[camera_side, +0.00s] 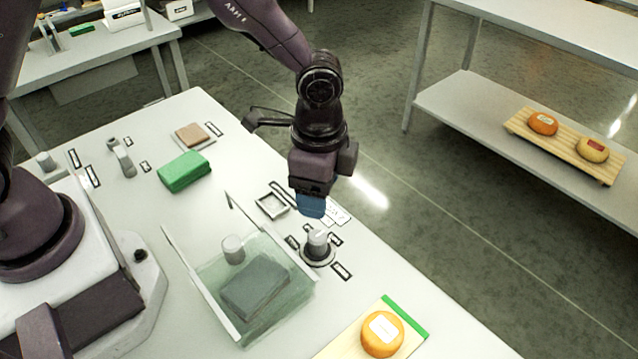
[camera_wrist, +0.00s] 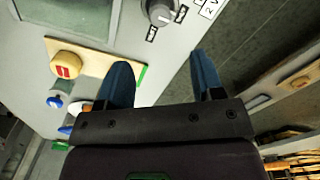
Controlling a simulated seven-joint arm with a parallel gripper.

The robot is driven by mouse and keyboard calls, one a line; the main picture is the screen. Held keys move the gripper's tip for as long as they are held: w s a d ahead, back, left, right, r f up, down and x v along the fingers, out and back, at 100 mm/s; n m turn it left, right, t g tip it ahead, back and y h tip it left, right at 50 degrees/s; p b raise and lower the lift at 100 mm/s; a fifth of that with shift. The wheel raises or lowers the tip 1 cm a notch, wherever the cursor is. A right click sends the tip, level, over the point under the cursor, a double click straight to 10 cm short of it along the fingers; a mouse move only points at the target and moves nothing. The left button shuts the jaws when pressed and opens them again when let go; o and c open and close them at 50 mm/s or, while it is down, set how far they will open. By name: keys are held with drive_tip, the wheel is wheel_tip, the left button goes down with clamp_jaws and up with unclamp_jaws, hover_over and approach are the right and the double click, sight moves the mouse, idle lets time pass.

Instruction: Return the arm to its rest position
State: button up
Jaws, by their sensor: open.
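My gripper (camera_side: 312,206) hangs over the right edge of the white table, just above and behind a grey knob (camera_side: 318,243) on a dark round base. In the wrist view its two blue fingers (camera_wrist: 161,80) are spread apart with nothing between them. An orange cheese wheel (camera_side: 382,334) with a white label sits on a board (camera_side: 345,345) with a green end strip at the table's front. In the wrist view a cheese wheel with a red label (camera_wrist: 66,66) lies on a wooden board (camera_wrist: 97,61), left of the fingers.
A green block (camera_side: 184,171) and a brown-topped pad (camera_side: 191,134) lie farther back. A shelf at right carries a slatted board (camera_side: 565,147) with two cheese wheels. The floor between is clear.

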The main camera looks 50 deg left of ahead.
drive_tip(key=s+a+r+n+t, duration=0.2)
drive_tip(key=s+a+r+n, duration=0.3)
drive_tip(key=r, duration=0.5)
drive_tip(key=s+a+r+n+t, duration=0.3)
drive_tip(key=s+a+r+n, duration=0.3)
drive_tip(key=s+a+r, duration=0.4)
drive_tip(key=shift+a+r+t, duration=0.3)
drive_tip(key=shift+a+r, duration=0.1)
drive_tip(key=shift+a, duration=0.25)
